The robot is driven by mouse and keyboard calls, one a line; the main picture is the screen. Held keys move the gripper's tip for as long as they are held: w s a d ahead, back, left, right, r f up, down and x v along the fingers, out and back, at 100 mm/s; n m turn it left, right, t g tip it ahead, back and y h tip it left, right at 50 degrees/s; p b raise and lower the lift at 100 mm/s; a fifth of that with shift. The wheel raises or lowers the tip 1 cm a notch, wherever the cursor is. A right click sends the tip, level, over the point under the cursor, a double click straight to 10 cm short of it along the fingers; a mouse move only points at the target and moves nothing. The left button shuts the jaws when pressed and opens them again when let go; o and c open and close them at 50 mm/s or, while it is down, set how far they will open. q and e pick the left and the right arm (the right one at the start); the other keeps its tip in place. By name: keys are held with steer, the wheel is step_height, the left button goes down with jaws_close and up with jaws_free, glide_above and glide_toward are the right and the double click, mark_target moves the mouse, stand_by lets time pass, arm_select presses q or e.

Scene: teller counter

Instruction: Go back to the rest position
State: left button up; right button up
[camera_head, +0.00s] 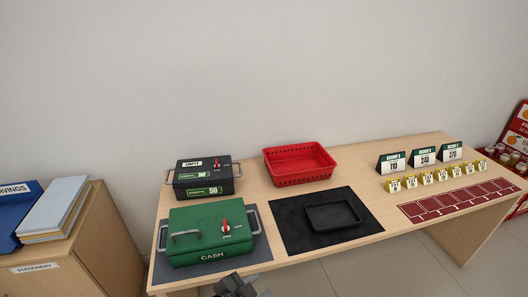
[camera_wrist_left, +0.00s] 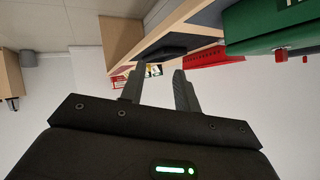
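My left gripper (camera_head: 238,286) shows at the bottom edge of the head view, in front of the counter's near edge by the green cash box. In the left wrist view its two fingers (camera_wrist_left: 160,88) stand apart with nothing between them, so it is open and empty. The green cash box (camera_head: 205,249) is closed and sits on a grey mat (camera_head: 258,246) at the counter's left end. It also shows in the left wrist view (camera_wrist_left: 262,22), apart from the fingers. My right gripper is in neither view.
On the counter (camera_head: 365,166) stand a black box (camera_head: 205,172), a red basket (camera_head: 299,178), a black tray (camera_head: 332,216) on a dark mat (camera_head: 292,230), account signs (camera_head: 424,157), yellow number tags (camera_head: 428,178) and a red card strip (camera_head: 455,202). A stationery cabinet (camera_head: 95,250) stands left. The floor in front is clear.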

arm_select(q)
steer(key=s+a+f+n+g+y, duration=0.3)
steer(key=s+a+f+n+y, duration=0.15)
steer(key=s+a, duration=0.55)
steer(key=s+a+f+n+g+y, duration=0.3)
steer(key=s+a+n, duration=0.4)
steer(key=a, duration=0.6)
step_height(320, 180, down, 25)
steer(key=s+m, duration=0.1)
steer(key=s, duration=0.1)
steer(key=s+a+f+g, duration=0.1)
steer(key=s+a+f, duration=0.1)
steer(key=s+f, duration=1.4)
steer(key=shift+s+a+f+g, duration=0.3)
steer(key=shift+s+f+g, duration=0.1)
steer(key=shift+f, duration=0.55)
steer(key=shift+m, duration=0.25)
